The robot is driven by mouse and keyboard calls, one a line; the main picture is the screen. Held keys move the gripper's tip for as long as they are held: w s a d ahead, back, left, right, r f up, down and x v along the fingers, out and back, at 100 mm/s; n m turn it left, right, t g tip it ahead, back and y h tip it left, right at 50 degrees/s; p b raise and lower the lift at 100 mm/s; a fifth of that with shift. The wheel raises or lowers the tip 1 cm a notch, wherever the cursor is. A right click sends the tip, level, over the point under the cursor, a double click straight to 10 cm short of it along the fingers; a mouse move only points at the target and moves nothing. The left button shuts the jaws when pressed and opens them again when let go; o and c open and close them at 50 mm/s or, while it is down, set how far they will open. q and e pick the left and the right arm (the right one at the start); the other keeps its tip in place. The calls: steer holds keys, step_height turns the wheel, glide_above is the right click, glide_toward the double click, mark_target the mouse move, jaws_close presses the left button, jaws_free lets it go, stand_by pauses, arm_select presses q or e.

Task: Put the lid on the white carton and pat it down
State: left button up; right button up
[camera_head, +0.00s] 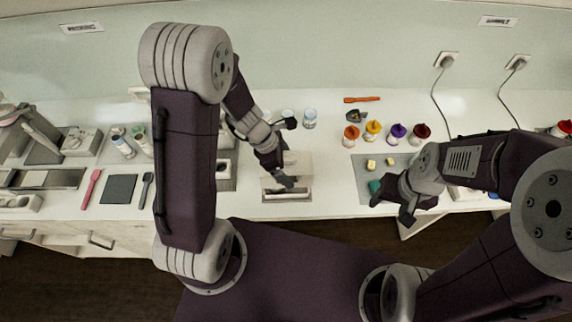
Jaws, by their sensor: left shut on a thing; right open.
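The white carton (288,196) stands near the front edge of the counter, in the middle of the head view. A pale, flat-topped piece that looks like its lid (299,164) is over it, with a darker band between the two. My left gripper (284,181) reaches down to this piece from behind my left arm and is shut on it. The small view does not show whether the lid touches the carton all round. My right gripper (391,205) is open and empty at the counter's front edge, right of the carton, beside a grey mat (365,166).
Small yellow blocks (371,164) and a green piece (375,186) lie on the mat. Several jars with coloured tops (373,130) stand behind it. A pink spatula (91,188) and dark slate (118,189) lie at left. Counter between carton and mat is clear.

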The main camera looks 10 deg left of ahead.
arm_select(q)
steer(key=shift+f, duration=0.15)
steer(key=shift+f+b, duration=1.45)
steer(key=shift+b, duration=0.05)
steer(key=shift+w+f+b, duration=0.1)
steer(key=shift+f+b, duration=1.25)
steer(key=shift+f, duration=0.1)
steer(key=shift+f, duration=0.25)
steer(key=shift+f+b, duration=0.25)
steer(key=shift+b, duration=0.25)
steer(key=shift+f, duration=0.1)
steer(key=shift+f+b, duration=0.25)
steer(key=shift+b, duration=0.1)
